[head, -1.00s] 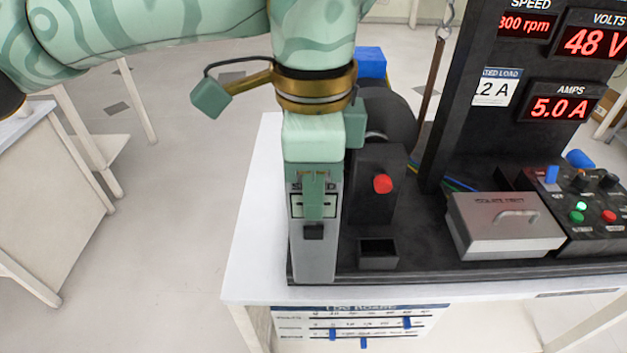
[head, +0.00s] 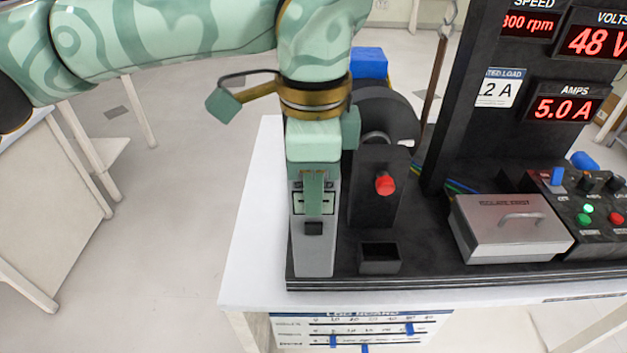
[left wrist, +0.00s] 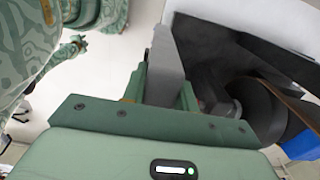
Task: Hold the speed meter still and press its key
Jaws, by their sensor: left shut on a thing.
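The speed meter (head: 313,252) is a tall grey block with a small display and a dark square key (head: 313,228) on its front. It stands about upright at the rig's front left corner; I cannot tell whether its foot touches the base. My left gripper (head: 314,190) comes down from above and is shut on its upper part. A green finger covers part of the display. In the left wrist view the grey meter (left wrist: 165,65) sits between the two fingers (left wrist: 162,90). My right gripper is in neither view.
A black block with a red knob (head: 385,184) and a small open black box (head: 379,258) stand just right of the meter. Farther right are a metal box with a handle (head: 510,228) and a button panel (head: 592,210). The white table (head: 250,240) is bare at left.

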